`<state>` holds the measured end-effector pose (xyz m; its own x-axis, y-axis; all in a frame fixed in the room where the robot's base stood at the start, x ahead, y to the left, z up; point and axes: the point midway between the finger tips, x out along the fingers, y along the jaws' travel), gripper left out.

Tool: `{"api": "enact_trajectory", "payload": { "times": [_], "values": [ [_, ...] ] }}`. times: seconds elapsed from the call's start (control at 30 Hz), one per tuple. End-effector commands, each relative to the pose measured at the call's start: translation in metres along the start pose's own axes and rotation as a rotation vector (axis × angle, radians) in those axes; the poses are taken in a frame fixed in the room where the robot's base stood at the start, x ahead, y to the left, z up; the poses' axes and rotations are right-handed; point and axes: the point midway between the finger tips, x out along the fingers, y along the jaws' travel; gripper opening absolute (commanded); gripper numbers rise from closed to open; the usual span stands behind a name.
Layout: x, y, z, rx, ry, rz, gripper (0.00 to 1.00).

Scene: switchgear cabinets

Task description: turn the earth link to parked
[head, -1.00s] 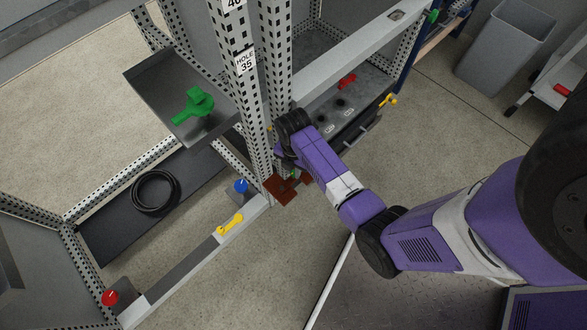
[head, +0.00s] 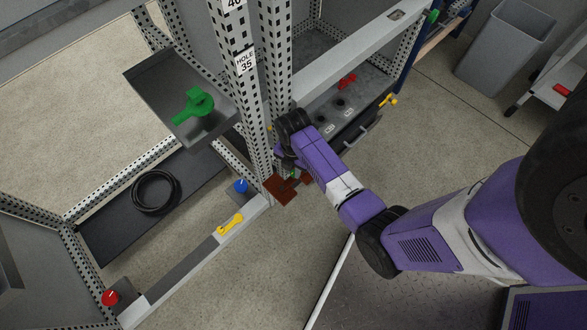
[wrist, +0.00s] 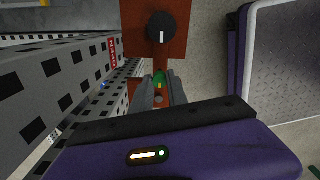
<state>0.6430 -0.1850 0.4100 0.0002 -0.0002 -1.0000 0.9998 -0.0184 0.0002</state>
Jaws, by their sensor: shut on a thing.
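A red-brown plate (head: 281,191) stands low at the foot of the perforated post. In the wrist view the plate (wrist: 135,40) carries a round black knob (wrist: 161,27) with a white mark. Below the knob, a small green part (wrist: 160,78) sits between my fingers; I take it as the earth link, but no label on it is readable. My gripper (wrist: 160,88) is shut on this green part. In the head view my gripper (head: 288,168) is mostly hidden by my purple wrist. The link's exact angle cannot be told.
Perforated posts (head: 239,85) stand close beside my gripper. A tray with a green handle (head: 193,105) is at upper left. A grey panel with a red handle (head: 347,81) lies behind.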

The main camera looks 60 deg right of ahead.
Motion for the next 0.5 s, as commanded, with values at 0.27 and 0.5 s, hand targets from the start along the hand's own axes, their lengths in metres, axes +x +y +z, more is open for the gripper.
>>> {"api": "enact_trajectory", "payload": {
  "times": [0.27, 0.5],
  "values": [
    [-0.0001, -0.0006, 0.0, 0.002, 0.0, -0.001, 0.0],
    [-0.0021, -0.0037, -0.0009, 0.05, 0.001, -0.002, 0.0]
  ]
}}
